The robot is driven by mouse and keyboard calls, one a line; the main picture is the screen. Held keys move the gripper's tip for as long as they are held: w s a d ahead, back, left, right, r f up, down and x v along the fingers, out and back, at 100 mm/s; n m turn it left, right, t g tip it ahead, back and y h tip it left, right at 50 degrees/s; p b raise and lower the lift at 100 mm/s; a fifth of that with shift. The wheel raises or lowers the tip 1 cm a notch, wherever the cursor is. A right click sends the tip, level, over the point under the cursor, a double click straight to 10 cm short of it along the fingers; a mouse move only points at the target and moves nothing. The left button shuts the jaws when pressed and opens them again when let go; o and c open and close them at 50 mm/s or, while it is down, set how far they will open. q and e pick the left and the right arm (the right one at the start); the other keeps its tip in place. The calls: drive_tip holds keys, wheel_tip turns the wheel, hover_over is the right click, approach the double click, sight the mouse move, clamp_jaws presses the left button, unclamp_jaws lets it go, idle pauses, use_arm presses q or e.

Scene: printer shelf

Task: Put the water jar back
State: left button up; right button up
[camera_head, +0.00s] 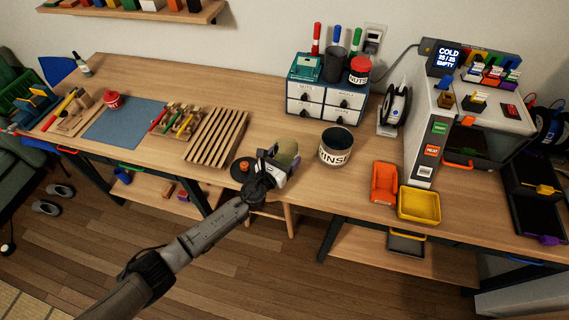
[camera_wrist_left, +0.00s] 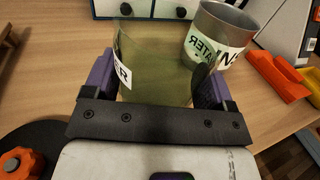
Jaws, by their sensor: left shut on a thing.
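The water jar is a greenish see-through cup with a white label. It shows in the head view (camera_head: 288,152) and fills the middle of the left wrist view (camera_wrist_left: 150,65). My left gripper (camera_head: 274,165) is shut on it, with purple fingers on both sides of the jar in the left wrist view (camera_wrist_left: 155,88). The jar is over the table near its front edge; whether its base touches the table is hidden. The grey rinse cup (camera_head: 336,152) stands just right of the jar and also shows in the left wrist view (camera_wrist_left: 225,22). My right gripper is not in view.
A slatted wooden rack (camera_head: 215,138) lies to the left, and a dark disc with an orange knob (camera_head: 243,166) is beside my gripper. A drawer box (camera_head: 322,98) stands behind. An orange tray (camera_head: 384,184), a yellow tray (camera_head: 419,206) and a printer (camera_head: 428,130) are right.

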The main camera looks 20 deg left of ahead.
use_arm(q)
drive_tip(key=shift+f+b, duration=0.6)
drive_tip(key=shift+f, duration=0.6)
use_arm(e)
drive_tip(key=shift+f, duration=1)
use_arm(q)
drive_tip(key=shift+f, duration=0.15)
drive_tip(key=o, duration=1.1)
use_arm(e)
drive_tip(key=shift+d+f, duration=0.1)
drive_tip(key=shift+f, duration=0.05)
use_arm(q)
drive_tip(key=shift+s+a, duration=0.1)
drive_tip(key=shift+s, duration=0.3)
drive_tip(key=p+v, duration=0.2)
drive_tip(key=v, duration=0.9)
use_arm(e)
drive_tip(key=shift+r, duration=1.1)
